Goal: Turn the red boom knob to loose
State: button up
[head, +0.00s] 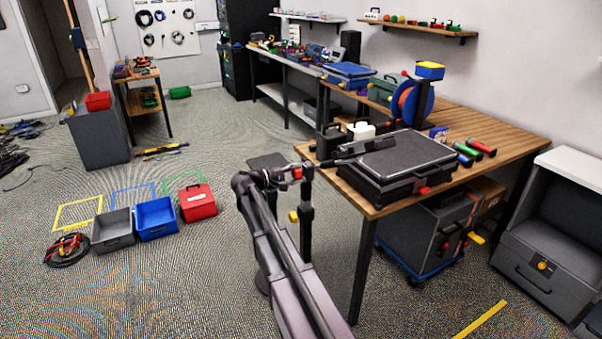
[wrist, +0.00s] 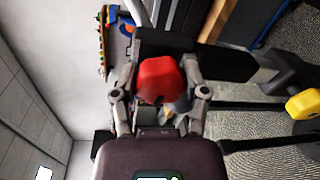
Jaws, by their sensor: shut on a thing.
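The red boom knob (wrist: 157,80) sits between the two fingers of my gripper (wrist: 158,84) in the wrist view. The fingers close on it from both sides, and the knob's far side is hidden. In the head view the red knob (head: 297,173) shows as a small red spot at the top of a black stand (head: 306,215), with my gripper (head: 285,178) at it from the left. A dark boom reaches right from the stand over the table. I cannot read the knob's turn from these views.
A yellow knob (head: 293,216) sits lower on the stand and shows in the wrist view (wrist: 303,104). The wooden table (head: 480,122) with a black case (head: 395,158) stands close on the right. Grey, blue and red bins lie left on open floor.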

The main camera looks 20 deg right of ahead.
jog(key=shift+w+a+n, duration=0.1)
jog(key=shift+a+n, duration=0.1)
jog(key=shift+n, duration=0.8)
jog(key=o, duration=1.2)
jog(key=shift+a, duration=0.1)
jog(key=shift+c, duration=0.2)
